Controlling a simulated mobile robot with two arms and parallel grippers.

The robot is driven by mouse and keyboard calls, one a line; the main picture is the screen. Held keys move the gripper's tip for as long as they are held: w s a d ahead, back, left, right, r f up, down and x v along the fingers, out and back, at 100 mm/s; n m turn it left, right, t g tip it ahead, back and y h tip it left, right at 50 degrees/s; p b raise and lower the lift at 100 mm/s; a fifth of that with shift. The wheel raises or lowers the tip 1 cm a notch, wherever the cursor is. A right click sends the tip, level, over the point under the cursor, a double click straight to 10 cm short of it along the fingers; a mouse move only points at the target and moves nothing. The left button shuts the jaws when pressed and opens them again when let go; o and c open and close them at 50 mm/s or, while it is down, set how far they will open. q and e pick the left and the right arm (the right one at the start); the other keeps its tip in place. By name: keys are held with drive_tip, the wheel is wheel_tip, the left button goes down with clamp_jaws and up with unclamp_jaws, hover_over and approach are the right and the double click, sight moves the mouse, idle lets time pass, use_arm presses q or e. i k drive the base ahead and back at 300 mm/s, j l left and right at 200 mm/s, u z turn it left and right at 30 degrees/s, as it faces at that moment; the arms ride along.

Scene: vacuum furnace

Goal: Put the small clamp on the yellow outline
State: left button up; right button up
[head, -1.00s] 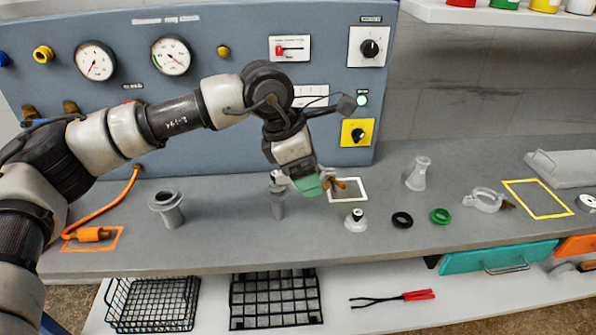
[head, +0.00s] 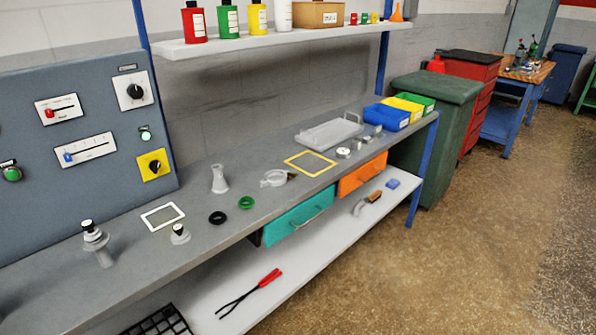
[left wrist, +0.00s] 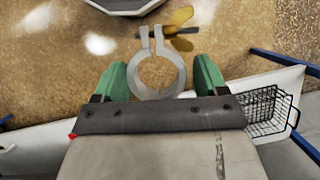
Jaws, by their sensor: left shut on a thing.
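The small clamp (left wrist: 180,76) is a pale grey open ring with a brass wing nut. In the left wrist view it sits between the green fingertips of my left gripper (left wrist: 157,82), which is shut on it, held up with the floor behind. The yellow outline (head: 301,171) is a bare square on the bench in the head view. A larger grey clamp (head: 272,179) lies just left of it. The white outline (head: 148,222) is empty. Neither gripper shows in the head view; my right gripper is in no view.
A black ring (head: 217,218), a green ring (head: 246,203) and a grey cone-shaped fitting (head: 218,179) stand left of the larger clamp. A clear tray (head: 328,135) lies behind the yellow outline, and small round parts (head: 343,152) sit to its right. Black wire baskets (left wrist: 268,110) are below.

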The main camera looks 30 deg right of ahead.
sight(308, 163)
drive_tip(key=i+l, duration=0.1)
drive_tip(key=l, duration=0.85)
drive_tip(key=i+l, duration=0.15)
drive_tip(key=l, duration=0.35)
drive_tip(key=i+l, duration=0.1)
drive_tip(key=l, duration=0.4)
